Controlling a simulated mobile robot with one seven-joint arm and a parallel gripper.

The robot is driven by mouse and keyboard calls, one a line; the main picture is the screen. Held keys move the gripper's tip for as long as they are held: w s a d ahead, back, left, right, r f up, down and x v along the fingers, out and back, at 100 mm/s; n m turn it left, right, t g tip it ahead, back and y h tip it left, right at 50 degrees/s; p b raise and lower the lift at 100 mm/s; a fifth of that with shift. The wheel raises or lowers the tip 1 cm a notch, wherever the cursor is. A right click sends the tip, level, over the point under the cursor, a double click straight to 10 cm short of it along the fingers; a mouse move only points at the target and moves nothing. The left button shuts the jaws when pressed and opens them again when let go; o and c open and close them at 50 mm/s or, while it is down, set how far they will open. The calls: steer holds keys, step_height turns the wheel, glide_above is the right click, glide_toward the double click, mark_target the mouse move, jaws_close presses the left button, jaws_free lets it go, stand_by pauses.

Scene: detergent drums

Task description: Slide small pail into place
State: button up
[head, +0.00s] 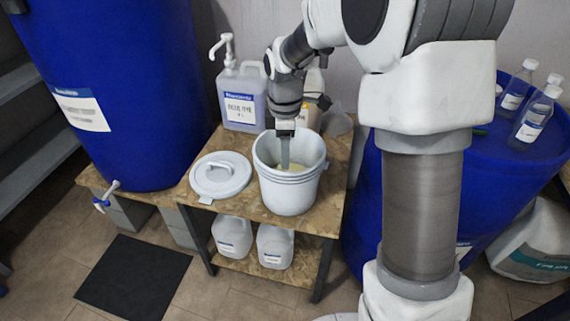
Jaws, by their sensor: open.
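A small white pail (290,194) stands upright and open on the wooden shelf top, with pale yellowish contents inside. My gripper (285,163) points down over the pail, with its fingers overlapping the pail's mouth in the view. The gripper is open. I cannot tell whether the fingertips touch the pail's inside or contents. A round white lid (221,184) with a handle lies on the shelf top to the left of the pail.
A pump bottle (240,108) stands behind the pail. Blue drums stand to the left (130,60) and right (510,185). White jugs (275,246) sit on the lower shelf. Small bottles (533,120) stand on the right drum. A dark mat (134,276) lies on the floor.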

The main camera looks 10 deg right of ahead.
step_height(320, 180, up, 8)
steer(key=p, duration=0.1)
steer(key=shift+s+r+p, duration=0.15)
steer(key=shift+r+p, duration=0.05)
steer(key=shift+p, duration=0.1)
steer(key=s+d+r+m+t+p, duration=0.2)
steer(key=s+r+m+p, duration=0.3)
steer(key=s+r+m, duration=0.3)
steer(key=s+d+r+m+t+p, duration=0.3)
steer(key=s+r+m+p, duration=0.3)
steer(key=s, duration=0.9)
step_height(320, 180, up, 5)
steer(key=shift+s+d+f+m, duration=0.15)
steer(key=shift+s+d+m, duration=0.1)
steer(key=shift+m, duration=0.95)
